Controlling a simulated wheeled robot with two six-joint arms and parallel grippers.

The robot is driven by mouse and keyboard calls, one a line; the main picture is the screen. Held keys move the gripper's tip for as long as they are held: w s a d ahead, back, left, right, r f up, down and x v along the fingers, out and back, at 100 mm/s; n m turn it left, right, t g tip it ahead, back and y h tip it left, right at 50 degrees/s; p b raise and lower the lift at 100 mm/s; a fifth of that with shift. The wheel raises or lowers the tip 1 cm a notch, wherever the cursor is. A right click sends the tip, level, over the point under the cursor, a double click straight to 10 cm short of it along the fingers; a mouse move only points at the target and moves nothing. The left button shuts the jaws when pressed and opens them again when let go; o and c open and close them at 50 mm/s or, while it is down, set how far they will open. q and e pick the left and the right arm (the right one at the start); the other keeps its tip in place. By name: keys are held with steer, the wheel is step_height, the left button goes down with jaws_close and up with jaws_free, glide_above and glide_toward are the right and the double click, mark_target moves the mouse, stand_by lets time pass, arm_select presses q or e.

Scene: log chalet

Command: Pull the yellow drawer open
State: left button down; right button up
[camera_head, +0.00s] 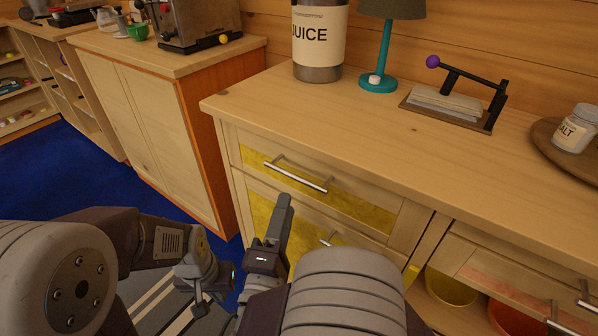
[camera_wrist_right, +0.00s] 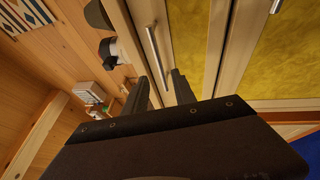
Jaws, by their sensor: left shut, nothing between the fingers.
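The cabinet has an upper yellow drawer (camera_head: 340,203) and a lower yellow-fronted one (camera_head: 262,215); the upper front looks flush. The upper drawer's metal bar handle (camera_head: 295,175) also shows in the right wrist view (camera_wrist_right: 156,50). My right gripper (camera_wrist_right: 162,76) is open, its fingers on either side of the near end of that handle; whether they touch it I cannot tell. In the head view this gripper (camera_head: 284,208) is just below the handle, partly hidden by my right arm. My left gripper (camera_head: 200,300) is shut and empty, low at the left, away from the drawers.
On the cabinet top (camera_head: 250,100) stand a juice container (camera_head: 318,45), a teal lamp (camera_head: 380,60), a napkin holder (camera_head: 450,100) and a salt jar (camera_head: 575,130) on a round tray. Bowls (camera_head: 450,288) sit in the opening at the right. Blue floor (camera_head: 50,170) is clear at the left.

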mark_target(295, 178)
steer(key=b+x, duration=0.1)
steer(key=x, duration=0.8)
steer(key=shift+d+r+b, duration=0.1)
steer(key=shift+d+b, duration=0.05)
steer(key=shift+b, duration=0.2)
jaws_close()
steer(key=shift+s, duration=0.1)
stand_by(0.8)
